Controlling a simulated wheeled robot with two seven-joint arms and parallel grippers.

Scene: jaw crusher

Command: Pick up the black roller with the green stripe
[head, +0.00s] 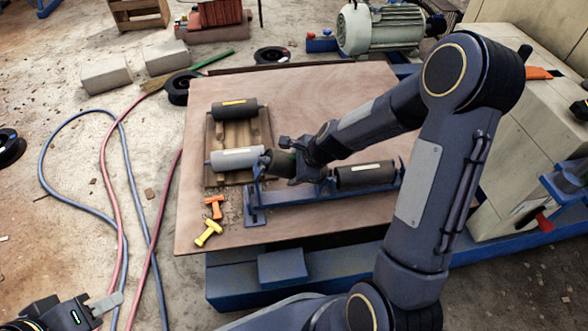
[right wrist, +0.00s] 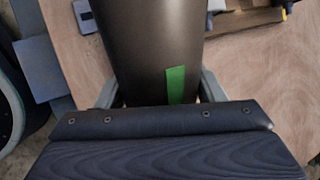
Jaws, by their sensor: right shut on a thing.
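The black roller with the green stripe (right wrist: 152,55) fills the middle of the right wrist view, its green stripe near my gripper. My right gripper (right wrist: 155,95) is shut on it, with a finger on each side. In the head view my right gripper (head: 279,165) is over the left part of the blue stand, and its hand mostly hides the roller. My left gripper (head: 108,303) is at the lower left of the head view, away from the board; its jaw opening is unclear.
A black roller with a yellow stripe (head: 232,109) and a grey roller (head: 236,158) lie on a wooden pallet (head: 212,138). Another black roller (head: 366,174) lies along the blue stand (head: 312,194). Orange and yellow tools (head: 209,234) lie on the board (head: 300,90). Hoses cross the floor at left.

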